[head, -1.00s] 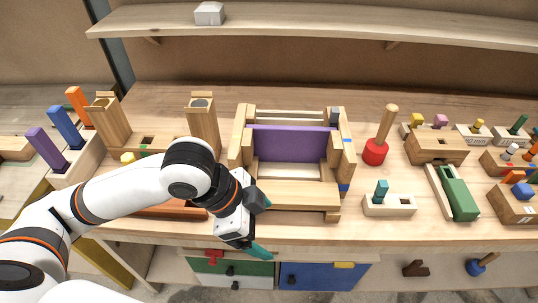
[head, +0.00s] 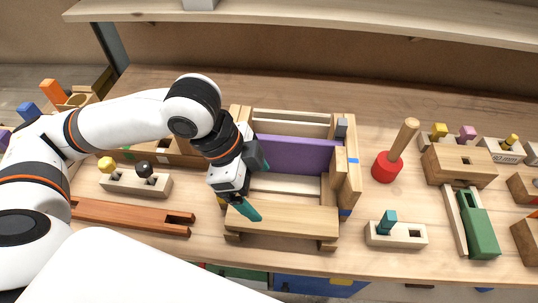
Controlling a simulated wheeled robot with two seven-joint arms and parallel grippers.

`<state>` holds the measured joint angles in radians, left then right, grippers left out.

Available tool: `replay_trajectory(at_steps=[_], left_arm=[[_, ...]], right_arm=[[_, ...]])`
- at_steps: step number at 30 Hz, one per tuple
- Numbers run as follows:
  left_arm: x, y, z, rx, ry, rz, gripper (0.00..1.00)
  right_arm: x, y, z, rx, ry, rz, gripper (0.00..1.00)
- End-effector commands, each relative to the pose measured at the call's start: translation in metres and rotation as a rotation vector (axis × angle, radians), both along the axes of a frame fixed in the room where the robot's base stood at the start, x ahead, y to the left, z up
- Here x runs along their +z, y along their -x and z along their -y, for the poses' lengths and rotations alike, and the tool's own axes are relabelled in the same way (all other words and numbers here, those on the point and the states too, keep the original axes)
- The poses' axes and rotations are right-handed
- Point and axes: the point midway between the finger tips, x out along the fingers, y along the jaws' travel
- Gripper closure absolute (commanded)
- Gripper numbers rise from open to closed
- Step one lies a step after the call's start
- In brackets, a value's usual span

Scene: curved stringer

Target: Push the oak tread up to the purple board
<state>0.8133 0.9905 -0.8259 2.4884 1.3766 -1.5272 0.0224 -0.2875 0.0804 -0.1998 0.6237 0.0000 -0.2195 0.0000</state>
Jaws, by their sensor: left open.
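The purple board (head: 297,154) stands upright across the wooden frame (head: 349,180) in the middle of the bench. The oak tread (head: 284,221) lies flat across the front of the frame, with a gap and a paler strip between it and the purple board. My left gripper (head: 256,187) is open above the left part of the frame. One teal fingertip is low over the tread's left end; the other finger is by the board's left end. I cannot tell whether a finger touches the tread. My right gripper is not in view.
A red mallet (head: 387,166) with a wooden handle stands right of the frame. A pale block with a teal peg (head: 396,234) and a green piece (head: 478,226) lie further right. A reddish slotted bar (head: 134,215) and a block with knobs (head: 135,183) lie left.

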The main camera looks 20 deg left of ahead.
Motion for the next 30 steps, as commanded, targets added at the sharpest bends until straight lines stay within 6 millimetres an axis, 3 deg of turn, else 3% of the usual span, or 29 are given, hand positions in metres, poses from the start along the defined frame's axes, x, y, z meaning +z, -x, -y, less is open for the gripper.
replay_trajectory(at_steps=[7,15,24,30], left_arm=[[-0.014,-0.001,0.005,-0.001,0.000,-0.003,0.11],[-0.061,-0.006,0.024,0.000,0.001,-0.005,0.11],[-0.102,-0.011,0.040,-0.001,0.000,-0.002,0.11],[-0.111,-0.012,0.044,0.000,0.000,0.000,0.11]], right_arm=[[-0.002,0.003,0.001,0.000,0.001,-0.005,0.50],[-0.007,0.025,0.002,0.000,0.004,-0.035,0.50],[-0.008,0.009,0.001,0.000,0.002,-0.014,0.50],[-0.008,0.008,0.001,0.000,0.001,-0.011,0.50]])
